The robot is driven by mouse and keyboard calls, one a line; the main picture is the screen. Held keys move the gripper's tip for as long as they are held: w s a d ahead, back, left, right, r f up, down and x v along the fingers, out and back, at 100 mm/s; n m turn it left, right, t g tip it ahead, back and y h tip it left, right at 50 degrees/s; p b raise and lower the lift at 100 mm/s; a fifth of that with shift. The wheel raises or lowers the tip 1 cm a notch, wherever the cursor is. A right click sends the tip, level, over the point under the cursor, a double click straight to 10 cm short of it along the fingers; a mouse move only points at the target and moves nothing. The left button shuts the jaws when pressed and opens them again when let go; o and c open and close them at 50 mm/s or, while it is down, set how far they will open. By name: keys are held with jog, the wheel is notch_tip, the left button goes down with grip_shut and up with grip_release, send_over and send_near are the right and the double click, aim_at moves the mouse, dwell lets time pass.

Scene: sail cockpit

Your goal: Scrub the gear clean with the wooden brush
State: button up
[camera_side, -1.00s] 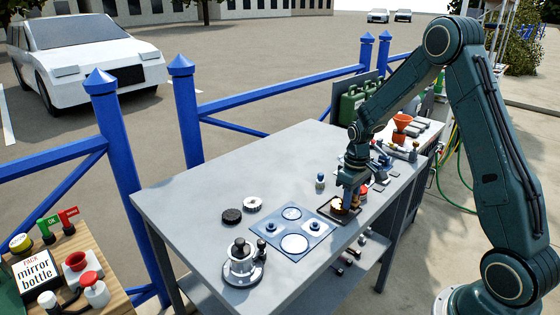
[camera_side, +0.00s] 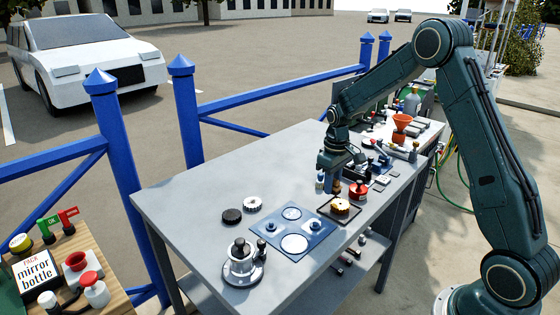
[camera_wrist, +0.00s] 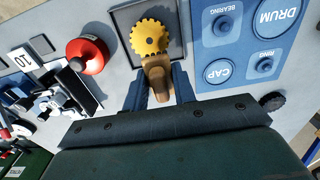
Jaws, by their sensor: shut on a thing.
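The yellow toothed gear (camera_side: 341,206) lies flat in a shallow dark-rimmed square tray on the grey table. It also shows in the wrist view (camera_wrist: 149,36), with a few darker brown patches on its face. My gripper (camera_side: 335,184) is beside the gear, toward the table's far side. It is shut on the wooden brush (camera_wrist: 157,77), whose brown body sits between the two blue-grey fingers. In the wrist view the brush end meets the gear's lower edge; I cannot tell whether they touch. The brush's bristles are hidden.
A red can (camera_wrist: 88,54) stands close beside the tray (camera_wrist: 178,50). On its other side lies a blue mat (camera_side: 265,226) marked DRUM, CAP, BEARING and RING. A metal drum assembly (camera_side: 242,264) stands at the near left. The table's left part is mostly clear.

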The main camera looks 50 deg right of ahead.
jog(key=shift+r, duration=2.35)
jog(key=shift+w, duration=0.1)
